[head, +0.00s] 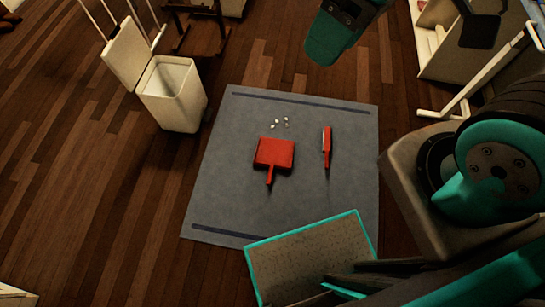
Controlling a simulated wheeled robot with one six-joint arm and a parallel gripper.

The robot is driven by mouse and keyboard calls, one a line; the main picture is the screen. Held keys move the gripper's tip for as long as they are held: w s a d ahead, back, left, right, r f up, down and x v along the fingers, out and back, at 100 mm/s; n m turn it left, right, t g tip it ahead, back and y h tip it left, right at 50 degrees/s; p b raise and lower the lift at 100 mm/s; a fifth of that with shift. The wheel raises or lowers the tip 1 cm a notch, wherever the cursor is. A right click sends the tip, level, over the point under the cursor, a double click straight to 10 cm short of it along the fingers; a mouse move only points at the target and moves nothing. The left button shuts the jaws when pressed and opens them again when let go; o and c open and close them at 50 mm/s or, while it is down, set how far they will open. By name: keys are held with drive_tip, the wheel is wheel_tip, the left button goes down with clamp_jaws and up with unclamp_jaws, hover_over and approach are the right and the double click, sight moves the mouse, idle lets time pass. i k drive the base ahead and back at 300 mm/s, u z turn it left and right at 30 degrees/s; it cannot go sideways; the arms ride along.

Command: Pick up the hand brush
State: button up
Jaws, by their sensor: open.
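The hand brush (327,146) is a slim red brush with a narrow pale strip along its left side. It lies on the grey mat (225,200), right of the red dustpan (273,153) and apart from it, its long axis running roughly up and down the picture. The dustpan lies flat with its handle toward me.
White furniture (440,45) stands at the upper right. Bare mat surrounds the brush.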

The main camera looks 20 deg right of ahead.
sight(326, 148)
drive_tip(key=k, duration=0.5)
drive_tip(key=z, duration=0.8)
drive_tip(key=i, duration=1.4)
drive_tip(key=u, duration=0.25)
